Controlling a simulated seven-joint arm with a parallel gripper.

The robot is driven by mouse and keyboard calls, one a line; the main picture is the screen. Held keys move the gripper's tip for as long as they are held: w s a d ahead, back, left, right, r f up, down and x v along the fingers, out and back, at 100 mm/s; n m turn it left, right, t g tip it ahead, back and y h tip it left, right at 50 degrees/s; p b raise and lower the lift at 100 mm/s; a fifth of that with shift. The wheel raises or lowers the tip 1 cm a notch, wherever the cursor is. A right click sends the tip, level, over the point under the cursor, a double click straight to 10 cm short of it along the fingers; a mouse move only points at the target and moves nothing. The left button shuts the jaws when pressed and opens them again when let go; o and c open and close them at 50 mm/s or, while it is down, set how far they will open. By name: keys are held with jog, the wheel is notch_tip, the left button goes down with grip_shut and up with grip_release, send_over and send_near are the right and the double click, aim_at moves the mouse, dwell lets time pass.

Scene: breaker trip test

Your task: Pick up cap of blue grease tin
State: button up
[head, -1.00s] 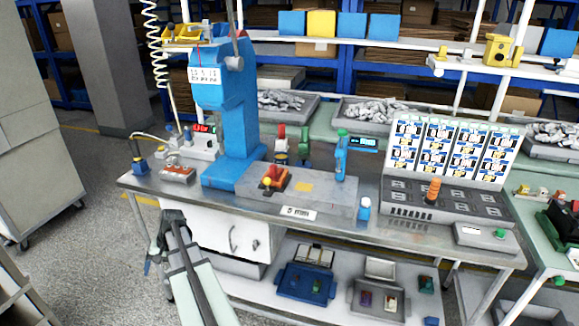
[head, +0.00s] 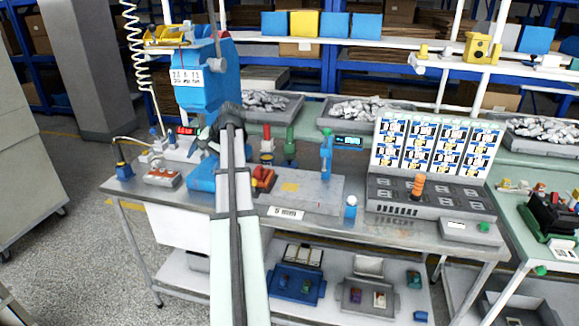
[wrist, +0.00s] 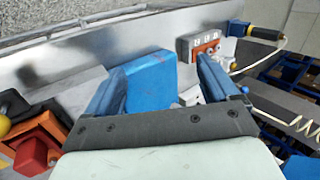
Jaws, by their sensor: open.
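I cannot tell for sure which thing is the blue grease tin. A small blue and white container (head: 351,207) stands upright near the front edge of the bench, right of the grey plate. Small blue-topped items (head: 153,132) stand at the bench's left back, too small to make out. My gripper (head: 203,142) is over the left part of the bench, in front of the blue press, well left of the container. In the wrist view my gripper (wrist: 165,68) is open, with nothing held between its fingers. The blue press base (wrist: 150,82) shows beyond and between them.
The blue press (head: 205,85) stands tall behind my gripper. An orange-red fixture (head: 263,179) sits right of my arm. An orange terminal block (head: 162,178) lies at the left. A slanted label panel (head: 437,147) stands at the right. The metal bench's front strip (head: 330,225) is mostly clear.

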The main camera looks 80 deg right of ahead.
jog(key=s+d+r+m+g+h, duration=0.1)
jog(key=s+d+r+m+h, duration=0.15)
jog(key=s+d, duration=0.45)
jog(key=m+g+h, duration=0.2)
jog(key=g, duration=0.5)
send_near(288, 166)
jog(key=x, duration=0.4)
jog(key=d+x, duration=0.1)
jog(key=x, duration=0.3)
jog(key=shift+r, duration=0.15)
jog(key=shift+s, duration=0.1)
jog(key=shift+c, duration=0.3)
jog(key=c, duration=0.8)
